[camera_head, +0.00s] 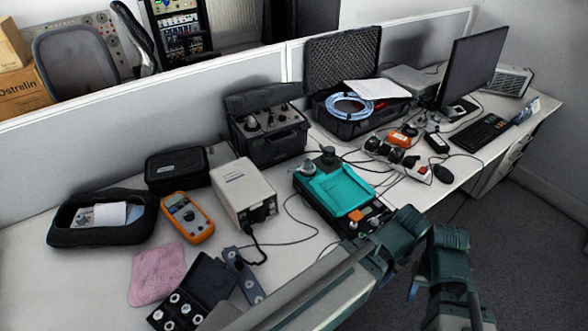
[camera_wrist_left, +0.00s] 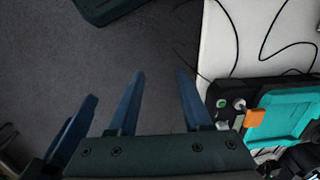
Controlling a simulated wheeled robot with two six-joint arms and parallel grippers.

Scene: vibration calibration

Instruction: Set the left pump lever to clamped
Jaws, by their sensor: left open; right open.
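A teal-topped device (camera_head: 338,188) lies at the table's front edge, with dark fittings at its back end. An orange block (camera_head: 357,215) sits at its near end; it also shows in the left wrist view (camera_wrist_left: 254,118), beside a small metal-topped knob (camera_wrist_left: 240,104) and a green button (camera_wrist_left: 222,103). I cannot tell which part is the left pump lever or how it is set. My left gripper (camera_wrist_left: 159,72) is open and empty over the floor, left of the device in the wrist view. My right gripper (camera_head: 414,284) is open off the table's front edge, partly hidden by my arms.
A beige box (camera_head: 243,190), an orange multimeter (camera_head: 187,217) and a pink cloth (camera_head: 158,272) lie left of the device. A black case (camera_head: 265,135) stands behind it. A power strip (camera_head: 397,158) and loose cables lie to its right and around it.

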